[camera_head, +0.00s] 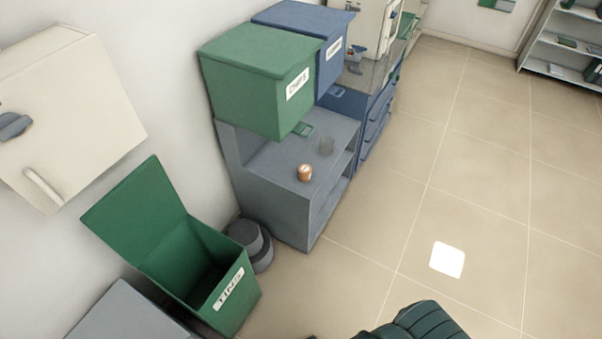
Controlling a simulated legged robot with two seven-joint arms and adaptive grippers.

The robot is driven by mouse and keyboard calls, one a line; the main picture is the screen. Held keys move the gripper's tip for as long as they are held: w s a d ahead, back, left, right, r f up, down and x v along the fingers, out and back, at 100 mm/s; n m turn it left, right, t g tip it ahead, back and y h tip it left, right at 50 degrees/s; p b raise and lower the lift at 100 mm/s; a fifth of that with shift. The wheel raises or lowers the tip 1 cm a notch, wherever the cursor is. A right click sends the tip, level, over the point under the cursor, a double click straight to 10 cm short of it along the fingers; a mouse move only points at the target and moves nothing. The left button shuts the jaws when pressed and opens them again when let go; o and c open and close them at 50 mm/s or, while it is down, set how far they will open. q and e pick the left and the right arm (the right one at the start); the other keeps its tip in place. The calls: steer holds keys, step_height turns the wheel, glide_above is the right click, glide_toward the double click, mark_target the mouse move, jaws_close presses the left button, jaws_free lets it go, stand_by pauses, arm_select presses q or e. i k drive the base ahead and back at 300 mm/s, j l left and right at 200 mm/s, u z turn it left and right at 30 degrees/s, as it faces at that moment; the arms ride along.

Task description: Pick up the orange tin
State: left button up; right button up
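The orange tin (305,173) is small and round with a pale top. It stands on the top of a low grey cabinet (277,200), near its front edge. Nothing touches the tin. Neither of my grippers can be made out in the head view.
An open green bin (235,300) labelled TINS stands lower left beside dark grey round containers (262,255). A dark ribbed shape (420,322) shows at the bottom edge. Floor on the right is clear.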

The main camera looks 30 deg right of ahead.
mark_target(305, 171)
steer(key=i+l, duration=0.15)
steer(key=l, duration=0.2)
steer(key=i+l+u, duration=0.15)
steer(key=l, duration=0.2)
steer(key=i+l, duration=0.15)
steer(key=l, duration=0.2)
steer(key=i+l+u, duration=0.1)
steer(key=l, duration=0.3)
steer(key=i+l+u, duration=0.1)
steer(key=l, duration=0.25)
steer(key=i+l, duration=0.15)
steer(key=l, duration=0.25)
steer(key=u, duration=0.05)
